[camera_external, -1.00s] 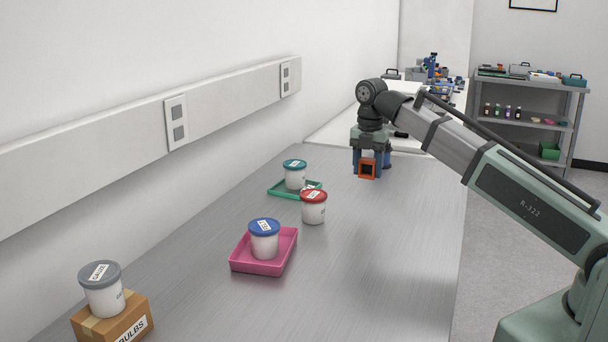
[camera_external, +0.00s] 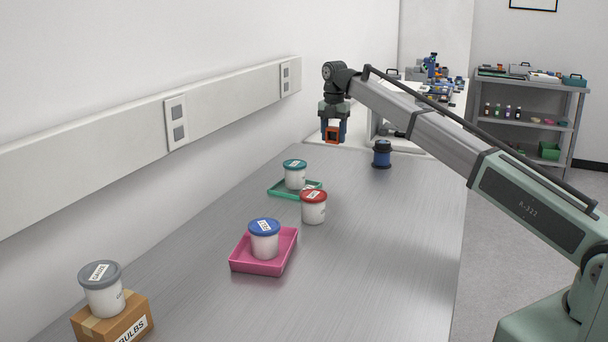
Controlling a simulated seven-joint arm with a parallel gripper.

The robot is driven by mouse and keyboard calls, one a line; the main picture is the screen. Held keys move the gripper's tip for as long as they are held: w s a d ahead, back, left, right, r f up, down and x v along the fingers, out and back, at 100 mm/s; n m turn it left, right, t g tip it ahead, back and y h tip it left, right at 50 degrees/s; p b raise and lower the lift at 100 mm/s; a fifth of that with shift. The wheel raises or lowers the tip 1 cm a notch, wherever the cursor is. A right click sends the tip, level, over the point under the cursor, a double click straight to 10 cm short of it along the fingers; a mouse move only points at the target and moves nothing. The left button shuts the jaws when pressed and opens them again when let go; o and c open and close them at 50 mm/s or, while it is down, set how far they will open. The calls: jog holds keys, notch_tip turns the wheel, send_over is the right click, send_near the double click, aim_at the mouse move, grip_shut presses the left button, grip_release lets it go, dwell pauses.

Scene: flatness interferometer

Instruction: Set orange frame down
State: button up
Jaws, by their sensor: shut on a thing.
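The blue fingers show on both sides of the frame. The frame appears clear of the surface below it, and its exact height cannot be told.
A blue spool-like part (camera_external: 382,155) stands to the right. Nearer are a teal-lidded jar (camera_external: 295,175) at a green tray (camera_external: 279,188), a red-lidded jar (camera_external: 313,208), and a blue-lidded jar (camera_external: 264,240) in a pink tray (camera_external: 258,267). The right side of the bench (camera_external: 390,250) is clear.

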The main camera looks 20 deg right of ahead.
aim_at(333, 172)
jog(key=shift+f, duration=5)
jog(key=shift+f, duration=0.15)
jog(key=o, duration=1.1)
notch_tip(333, 172, up, 12)
jog(key=shift+r, duration=0.15)
